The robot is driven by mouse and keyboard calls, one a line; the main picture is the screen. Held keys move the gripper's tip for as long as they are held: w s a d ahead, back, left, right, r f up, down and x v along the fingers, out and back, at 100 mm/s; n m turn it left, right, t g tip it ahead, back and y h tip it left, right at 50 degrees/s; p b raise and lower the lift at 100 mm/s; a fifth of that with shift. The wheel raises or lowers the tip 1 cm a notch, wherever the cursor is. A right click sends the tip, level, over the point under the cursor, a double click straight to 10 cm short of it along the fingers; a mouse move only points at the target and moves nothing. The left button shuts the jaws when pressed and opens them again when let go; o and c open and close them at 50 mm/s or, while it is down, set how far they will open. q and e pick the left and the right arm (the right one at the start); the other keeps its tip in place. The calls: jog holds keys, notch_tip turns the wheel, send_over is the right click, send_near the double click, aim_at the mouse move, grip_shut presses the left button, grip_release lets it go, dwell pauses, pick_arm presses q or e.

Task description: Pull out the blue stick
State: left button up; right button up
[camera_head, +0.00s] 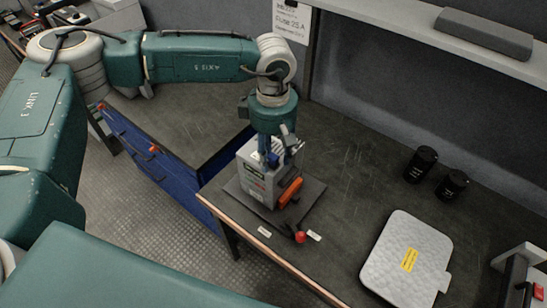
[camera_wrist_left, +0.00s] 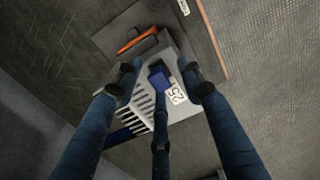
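A grey box (camera_head: 257,180) with a vented side stands on a dark square mat (camera_head: 312,193) near the table's front edge. The blue stick (camera_head: 273,160) shows at the top of the box, partly hidden by my fingers. In the left wrist view its blue end (camera_wrist_left: 158,76) lies between my fingertips, beside a white label. My left gripper (camera_head: 279,156) points down over the box. In the left wrist view its fingers (camera_wrist_left: 161,80) are spread around the blue end, with gaps at both sides. Whether the third finger touches it, I cannot tell. My right gripper is not in view.
An orange handle (camera_head: 290,192) is on the box's side, and a red knob (camera_head: 300,237) sits near the table edge. Two black canisters (camera_head: 420,164) and a light grey panel (camera_head: 405,262) are on the right.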

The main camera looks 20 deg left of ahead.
aim_at(273, 156)
pick_arm(q)
jog(key=shift+b, duration=0.3)
dwell(0.4)
grip_shut()
jog(key=shift+r, duration=0.1)
jog(key=shift+r+p, duration=1.45)
jog(key=shift+r, duration=1.5)
